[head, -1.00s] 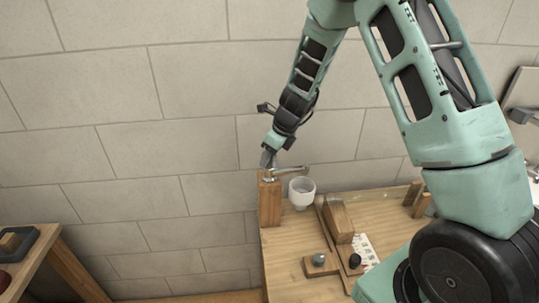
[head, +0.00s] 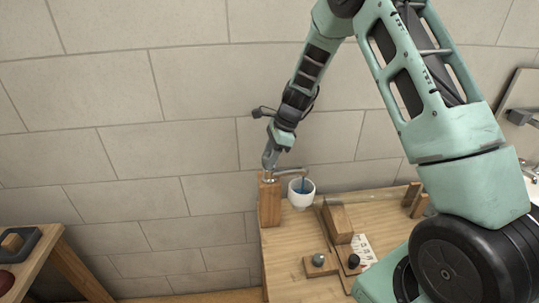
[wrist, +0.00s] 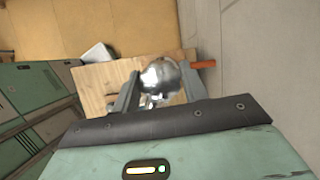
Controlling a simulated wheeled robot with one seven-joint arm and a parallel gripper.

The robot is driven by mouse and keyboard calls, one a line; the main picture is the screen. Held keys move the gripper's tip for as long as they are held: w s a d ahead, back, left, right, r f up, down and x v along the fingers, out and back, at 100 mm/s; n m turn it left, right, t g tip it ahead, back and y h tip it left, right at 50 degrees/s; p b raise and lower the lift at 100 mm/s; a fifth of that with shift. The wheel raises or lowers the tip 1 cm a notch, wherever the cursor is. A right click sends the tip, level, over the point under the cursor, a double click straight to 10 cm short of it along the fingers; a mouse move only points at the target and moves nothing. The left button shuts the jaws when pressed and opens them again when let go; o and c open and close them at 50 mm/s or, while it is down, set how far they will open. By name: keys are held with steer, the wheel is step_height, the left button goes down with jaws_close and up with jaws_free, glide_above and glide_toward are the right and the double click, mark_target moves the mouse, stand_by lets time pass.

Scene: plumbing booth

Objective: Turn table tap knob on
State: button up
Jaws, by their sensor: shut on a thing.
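The table tap has a thin metal spout (head: 289,171) on top of an upright wooden post (head: 270,207) at the table's back left corner. My gripper (head: 268,171) reaches down to the top of the post and is shut on the tap knob. In the wrist view, the shiny round metal knob (wrist: 160,76) sits between my two fingers. In the head view my gripper mostly hides it. Blue water (head: 303,185) runs from the spout into a white cup (head: 301,200) standing below it.
The wooden table (head: 289,236) also holds a wooden block (head: 339,222), a small wooden base with a grey knob (head: 319,262), a dark knob (head: 354,261) and a printed sheet (head: 363,249). The tiled wall (head: 130,150) is close behind. A grey tray (head: 35,244) lies on another table at left.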

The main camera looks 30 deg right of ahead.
mark_target(269, 154)
steer(key=n+g, duration=0.1)
steer(key=n, duration=0.1)
steer(key=n+g, duration=0.1)
steer(key=n, duration=0.2)
steer(key=shift+w+n+p, duration=0.1)
steer(key=shift+n+p, duration=0.2)
steer(key=shift+n+g, duration=0.8)
steer(key=shift+n, duration=1.4)
steer(key=o, duration=1)
step_height(269, 154, up, 10)
steer(key=b, duration=0.3)
